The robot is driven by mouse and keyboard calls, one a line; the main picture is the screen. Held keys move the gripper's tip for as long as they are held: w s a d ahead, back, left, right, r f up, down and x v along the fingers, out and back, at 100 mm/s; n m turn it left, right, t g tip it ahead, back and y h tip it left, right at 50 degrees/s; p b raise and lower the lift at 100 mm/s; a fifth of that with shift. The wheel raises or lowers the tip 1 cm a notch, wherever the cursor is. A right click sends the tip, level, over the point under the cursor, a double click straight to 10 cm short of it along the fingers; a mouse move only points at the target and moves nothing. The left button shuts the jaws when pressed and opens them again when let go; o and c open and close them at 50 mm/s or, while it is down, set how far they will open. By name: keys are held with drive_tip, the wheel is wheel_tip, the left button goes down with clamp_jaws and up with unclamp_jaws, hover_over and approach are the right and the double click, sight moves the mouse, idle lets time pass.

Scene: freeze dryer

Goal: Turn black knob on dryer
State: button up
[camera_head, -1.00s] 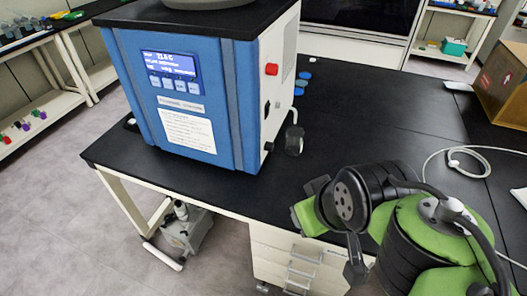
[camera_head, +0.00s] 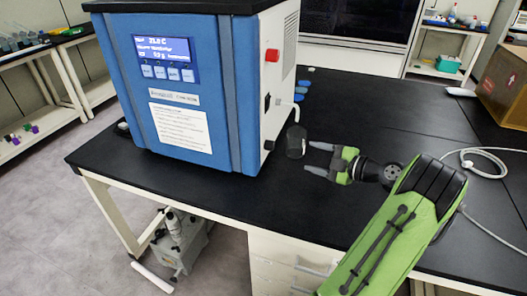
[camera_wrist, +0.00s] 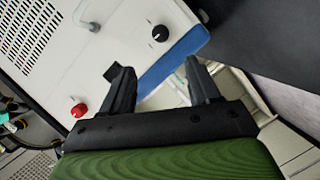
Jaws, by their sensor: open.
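The freeze dryer (camera_head: 200,90) is a blue and white box on the black table, with a lit screen on its front. The black knob (camera_head: 268,145) is low on its white right side, near the front edge. In the wrist view the black knob (camera_wrist: 160,33) with a white mark shows beyond the fingertips, toward the top. My gripper (camera_head: 312,157) is open and empty, to the right of the dryer's side panel, apart from the knob. In the wrist view my gripper (camera_wrist: 160,75) has its two dark fingers spread.
A red knob (camera_head: 272,55) sits higher on the same side; a black switch (camera_wrist: 113,71) also shows there. The table (camera_head: 400,120) is largely clear at right, with a white cable (camera_head: 480,157).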

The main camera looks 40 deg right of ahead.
sight(274, 146)
drive_tip(key=b+x, duration=0.1)
drive_tip(key=x, duration=1.3)
drive_tip(key=shift+w, duration=0.1)
drive_tip(key=c, duration=1)
drive_tip(key=shift+c, duration=0.2)
